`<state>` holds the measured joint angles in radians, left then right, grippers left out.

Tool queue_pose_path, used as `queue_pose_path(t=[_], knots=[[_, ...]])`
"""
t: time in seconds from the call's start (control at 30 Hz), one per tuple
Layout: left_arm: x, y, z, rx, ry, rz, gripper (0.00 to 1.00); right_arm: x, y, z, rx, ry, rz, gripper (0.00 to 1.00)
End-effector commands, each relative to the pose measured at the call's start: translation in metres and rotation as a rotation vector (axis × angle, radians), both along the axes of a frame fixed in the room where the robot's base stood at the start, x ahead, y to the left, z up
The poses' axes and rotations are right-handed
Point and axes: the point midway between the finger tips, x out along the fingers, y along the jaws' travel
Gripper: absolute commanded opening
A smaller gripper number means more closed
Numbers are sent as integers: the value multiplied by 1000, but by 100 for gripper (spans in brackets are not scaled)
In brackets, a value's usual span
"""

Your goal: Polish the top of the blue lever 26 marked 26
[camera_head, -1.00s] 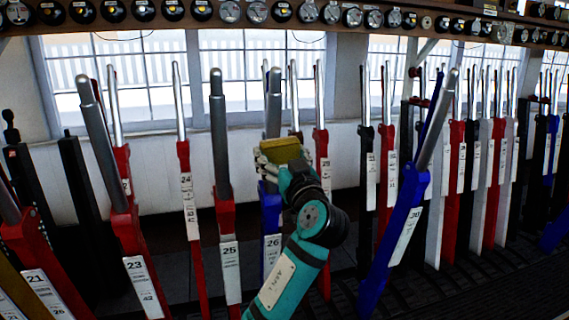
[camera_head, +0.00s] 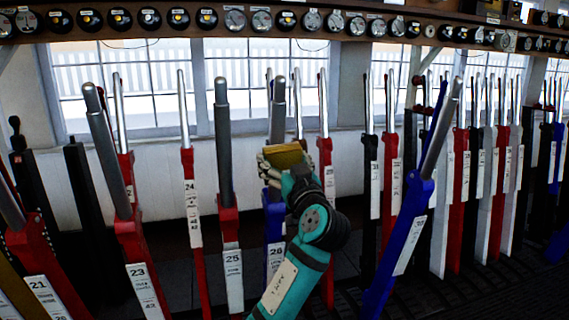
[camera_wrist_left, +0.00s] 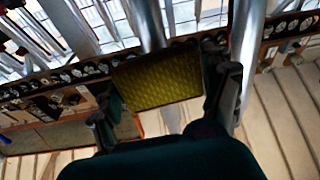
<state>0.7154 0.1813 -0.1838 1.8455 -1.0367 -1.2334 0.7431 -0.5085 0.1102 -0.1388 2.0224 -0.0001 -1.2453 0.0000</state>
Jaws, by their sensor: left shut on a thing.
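The blue lever 26 (camera_head: 274,234) stands upright in the middle of the head view, with a white label on its blue body and a bare steel handle (camera_head: 278,112) above. My left gripper (camera_head: 285,163) is shut on a yellow sponge-like block (camera_head: 285,154) in front of this handle. The block hides the handle's lower part, and my arm covers part of the label. I cannot tell whether the block touches the steel. In the left wrist view the block (camera_wrist_left: 158,78) sits between the fingers, with steel handles behind it. My right gripper is not in view.
Red lever 25 (camera_head: 230,245) stands close on the left, with red lever 24 (camera_head: 190,190) beyond it. A blue lever (camera_head: 405,235) leans at the right. A shelf of round dials (camera_head: 285,21) runs above, before windows.

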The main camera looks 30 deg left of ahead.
Motion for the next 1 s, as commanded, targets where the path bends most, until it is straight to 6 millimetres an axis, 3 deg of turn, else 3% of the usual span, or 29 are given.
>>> queue_pose_path(t=[0.93, 1.0], knots=[[9, 11, 7, -1, -1, 0, 55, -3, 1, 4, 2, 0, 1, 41], [9, 10, 11, -1, -2, 0, 55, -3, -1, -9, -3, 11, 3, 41]])
